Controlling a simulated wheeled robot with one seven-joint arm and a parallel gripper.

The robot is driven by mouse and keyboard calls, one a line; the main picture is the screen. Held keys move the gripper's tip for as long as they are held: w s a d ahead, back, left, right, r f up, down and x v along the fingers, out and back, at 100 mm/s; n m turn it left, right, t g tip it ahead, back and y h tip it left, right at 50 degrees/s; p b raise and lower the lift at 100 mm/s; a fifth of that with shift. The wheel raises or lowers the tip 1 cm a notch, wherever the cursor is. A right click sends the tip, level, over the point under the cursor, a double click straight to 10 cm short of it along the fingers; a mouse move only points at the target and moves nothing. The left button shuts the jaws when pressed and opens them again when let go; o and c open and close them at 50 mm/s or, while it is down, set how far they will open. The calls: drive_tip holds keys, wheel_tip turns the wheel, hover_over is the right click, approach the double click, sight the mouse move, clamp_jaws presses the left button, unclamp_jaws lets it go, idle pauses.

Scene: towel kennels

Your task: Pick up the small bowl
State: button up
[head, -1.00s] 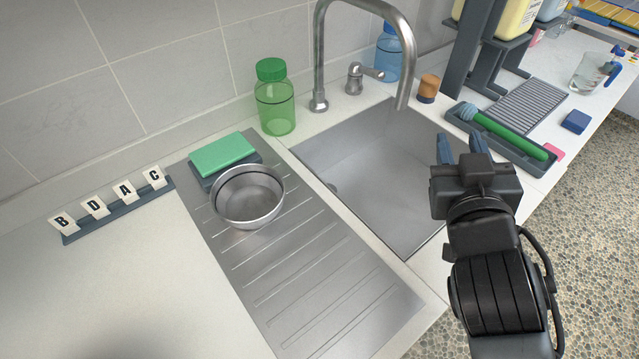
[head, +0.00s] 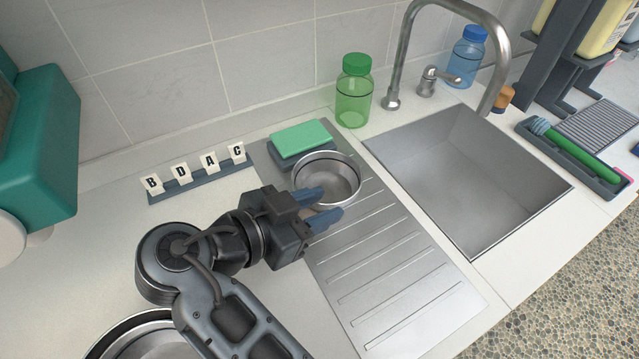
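The small bowl (head: 338,174) is round shiny metal and sits upright on the ribbed steel drainboard, in front of a green sponge. My gripper (head: 329,204) has two blue fingers, spread apart with nothing between them. It points right, at the bowl's near side. One finger covers part of the near rim in the picture; I cannot tell whether it touches. A larger metal bowl (head: 122,332) shows partly at the lower left, behind my arm.
The green sponge (head: 300,138) lies on a dark holder. A letter rack (head: 200,183) stands to the left, with a teal machine (head: 38,150) beyond. A green bottle (head: 354,95), the faucet (head: 427,82) and the sink (head: 470,170) are to the right. The drainboard's front (head: 400,290) is clear.

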sight(355, 194)
drive_tip(key=p+x, duration=0.2)
drive_tip(key=x, duration=0.4)
drive_tip(key=shift+w+d+f, duration=0.15)
drive_tip(key=shift+d, duration=0.05)
drive_tip(key=shift+c, duration=0.4)
clamp_jaws()
